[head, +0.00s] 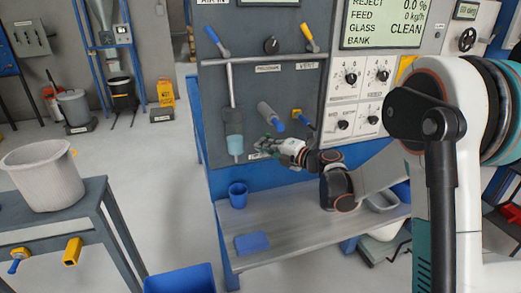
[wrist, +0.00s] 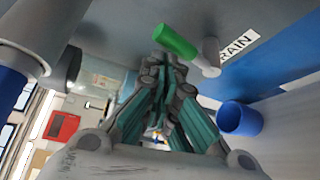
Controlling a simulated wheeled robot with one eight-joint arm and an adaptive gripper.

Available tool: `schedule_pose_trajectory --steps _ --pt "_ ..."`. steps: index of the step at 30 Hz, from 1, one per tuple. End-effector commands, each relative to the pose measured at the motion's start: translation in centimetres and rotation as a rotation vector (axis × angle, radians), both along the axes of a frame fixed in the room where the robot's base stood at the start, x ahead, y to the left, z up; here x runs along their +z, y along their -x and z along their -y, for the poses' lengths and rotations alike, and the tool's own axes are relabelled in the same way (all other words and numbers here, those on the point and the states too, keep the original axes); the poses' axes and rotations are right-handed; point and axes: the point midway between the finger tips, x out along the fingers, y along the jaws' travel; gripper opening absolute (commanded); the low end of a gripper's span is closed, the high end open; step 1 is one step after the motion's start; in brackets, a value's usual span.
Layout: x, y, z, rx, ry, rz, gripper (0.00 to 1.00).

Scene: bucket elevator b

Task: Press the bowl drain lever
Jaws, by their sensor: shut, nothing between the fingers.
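The drain lever (wrist: 176,41) has a green handle on a grey pivot, beside a white label ending in "RAIN" in the wrist view. My gripper (wrist: 165,65) is shut and empty, its teal-and-grey fingertips close to the green handle. I cannot tell whether they touch it. In the head view my gripper (head: 268,144) is in front of the grey panel, right of the bowl's lower end, and largely hides the lever. The clear bowl (head: 235,143) holds pale blue liquid and hangs from a grey pipe.
A grey cylinder with a blue end (head: 270,116) and a yellow-and-blue valve handle (head: 303,118) project above my gripper. A blue cup (head: 238,195) and a blue block (head: 252,243) sit on the grey shelf (head: 300,232) below. Left is a table with a pale bucket (head: 43,177).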

Motion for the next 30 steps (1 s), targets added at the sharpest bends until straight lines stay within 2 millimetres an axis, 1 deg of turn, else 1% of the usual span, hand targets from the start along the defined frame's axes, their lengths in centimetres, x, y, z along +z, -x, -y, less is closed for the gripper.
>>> schedule_pose_trajectory --steps 3,13,30 --pt "0.1 -0.2 0.7 -0.002 0.000 0.000 0.00" --pt "0.0 -0.5 1.9 -0.002 0.001 0.000 0.00" --pt "-0.2 -0.7 2.4 -0.003 0.001 0.001 0.00"
